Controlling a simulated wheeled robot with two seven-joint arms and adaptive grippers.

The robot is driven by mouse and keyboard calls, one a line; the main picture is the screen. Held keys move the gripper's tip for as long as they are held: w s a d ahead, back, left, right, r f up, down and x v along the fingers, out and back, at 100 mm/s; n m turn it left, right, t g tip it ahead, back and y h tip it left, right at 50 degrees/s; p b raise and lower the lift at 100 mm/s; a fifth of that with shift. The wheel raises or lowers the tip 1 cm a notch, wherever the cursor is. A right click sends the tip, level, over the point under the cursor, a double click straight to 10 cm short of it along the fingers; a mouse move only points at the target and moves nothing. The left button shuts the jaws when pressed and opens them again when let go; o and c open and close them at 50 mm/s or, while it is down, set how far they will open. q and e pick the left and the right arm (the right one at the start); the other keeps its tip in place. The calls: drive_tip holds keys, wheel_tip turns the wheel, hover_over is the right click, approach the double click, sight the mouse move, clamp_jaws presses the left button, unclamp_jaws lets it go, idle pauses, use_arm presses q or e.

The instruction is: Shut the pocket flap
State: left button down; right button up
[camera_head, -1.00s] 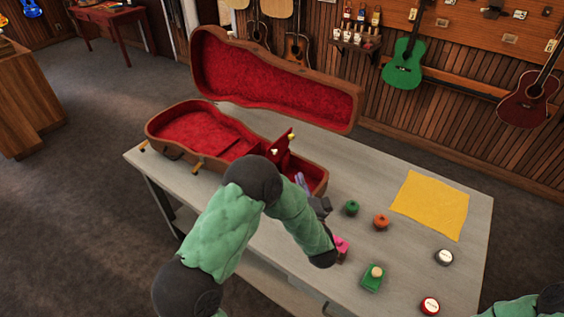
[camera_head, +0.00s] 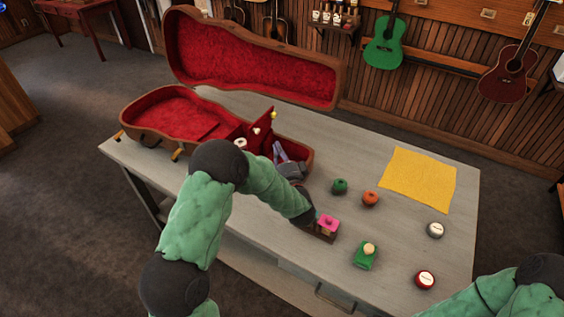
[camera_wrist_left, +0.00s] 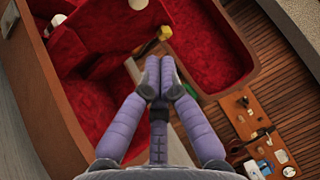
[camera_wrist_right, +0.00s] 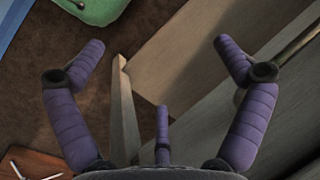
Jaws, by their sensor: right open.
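The brown ukulele case (camera_head: 150,140) lies open on the grey table, with a red plush lining. Its red pocket flap (camera_head: 262,130) stands raised, with a yellow tab (camera_head: 274,115) at its top. In the left wrist view the flap (camera_wrist_left: 110,45) and its yellow tab (camera_wrist_left: 164,33) are beyond the fingertips. My left gripper (camera_head: 278,150) is over the case's near right end, beside the flap. In its wrist view the fingers (camera_wrist_left: 153,75) are closed together, with nothing visible between them. My right gripper (camera_wrist_right: 160,55) is open and empty, away from the case.
The case lid (camera_head: 250,70) stands open behind. To the right on the table (camera_head: 400,250) are a yellow cloth (camera_head: 420,178), green and orange round items (camera_head: 370,198), white and red tins (camera_head: 425,279), and a green block (camera_head: 366,256). A pink-topped item (camera_head: 328,224) is near my left forearm.

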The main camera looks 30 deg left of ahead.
use_arm(q)
drive_tip(key=w+a+r+b, duration=0.1)
drive_tip(key=w+a, duration=0.1)
drive_tip(key=a, duration=0.3)
drive_tip(key=shift+a+r, duration=0.2)
drive_tip(key=shift+a, duration=0.1)
